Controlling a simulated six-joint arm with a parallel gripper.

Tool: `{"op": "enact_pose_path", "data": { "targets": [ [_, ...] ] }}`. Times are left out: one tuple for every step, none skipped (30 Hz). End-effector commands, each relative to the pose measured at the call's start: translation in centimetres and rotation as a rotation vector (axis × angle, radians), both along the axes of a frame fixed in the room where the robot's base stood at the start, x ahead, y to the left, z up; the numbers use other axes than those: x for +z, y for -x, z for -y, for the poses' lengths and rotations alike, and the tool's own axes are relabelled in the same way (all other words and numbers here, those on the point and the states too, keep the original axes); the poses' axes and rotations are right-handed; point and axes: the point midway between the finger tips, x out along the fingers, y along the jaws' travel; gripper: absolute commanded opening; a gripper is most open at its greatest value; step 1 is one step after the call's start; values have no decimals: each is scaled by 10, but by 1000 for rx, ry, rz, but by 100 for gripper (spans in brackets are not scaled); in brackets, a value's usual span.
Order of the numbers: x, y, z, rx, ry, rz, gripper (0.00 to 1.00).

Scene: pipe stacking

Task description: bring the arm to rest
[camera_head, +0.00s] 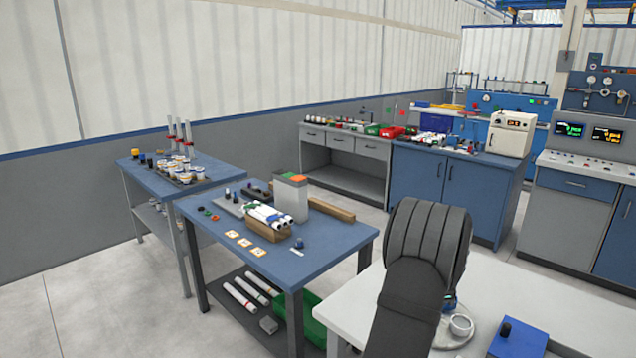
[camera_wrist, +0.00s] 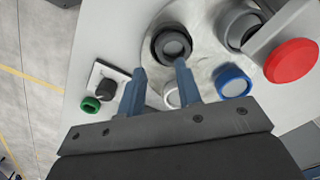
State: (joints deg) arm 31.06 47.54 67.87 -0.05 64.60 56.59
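My gripper (camera_wrist: 161,78) shows in the wrist view with its two blue-grey fingers apart. I see nothing held between them. Its tips are over a round plate on a light surface, near a dark grey ring-shaped part (camera_wrist: 172,42). A white round part (camera_wrist: 172,97) shows between the fingers, partly hidden. In the head view my dark arm reaches over the white bench (camera_head: 545,300) at the right and hides most of the gripper. White pipes (camera_head: 268,216) lie stacked in a wooden cradle (camera_head: 262,232) on the blue table (camera_head: 318,256), away from my arm.
In the wrist view a red button (camera_wrist: 291,60), a blue ring (camera_wrist: 233,84), a black knob (camera_wrist: 106,90) and a green ring (camera_wrist: 90,104) surround the fingers.

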Motion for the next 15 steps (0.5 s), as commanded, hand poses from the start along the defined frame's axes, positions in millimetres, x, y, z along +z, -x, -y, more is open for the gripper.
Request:
{"op": "enact_pose_path", "data": {
  "targets": [
    [-11, 1, 0, 0, -2, -3, 32],
    [-16, 0, 0, 0, -2, -3, 32],
    [-23, 0, 0, 0, -1, -2, 32],
    [-27, 0, 0, 0, -1, -2, 32],
    [-31, 0, 0, 0, -1, -1, 32],
    [-37, 0, 0, 0, -1, -1, 32],
    [-40, 0, 0, 0, -1, -1, 32],
    [-43, 0, 0, 0, -1, -1, 32],
    [-46, 0, 0, 0, -1, -1, 32],
    [-48, 0, 0, 0, 0, -1, 32],
    [-50, 0, 0, 0, 0, 0, 32],
    [-51, 0, 0, 0, 0, 0, 32],
    [-52, 0, 0, 0, 0, 1, 32],
    [-53, 0, 0, 0, 1, 1, 32],
    [-54, 0, 0, 0, 1, 1, 32]
  ]
}}
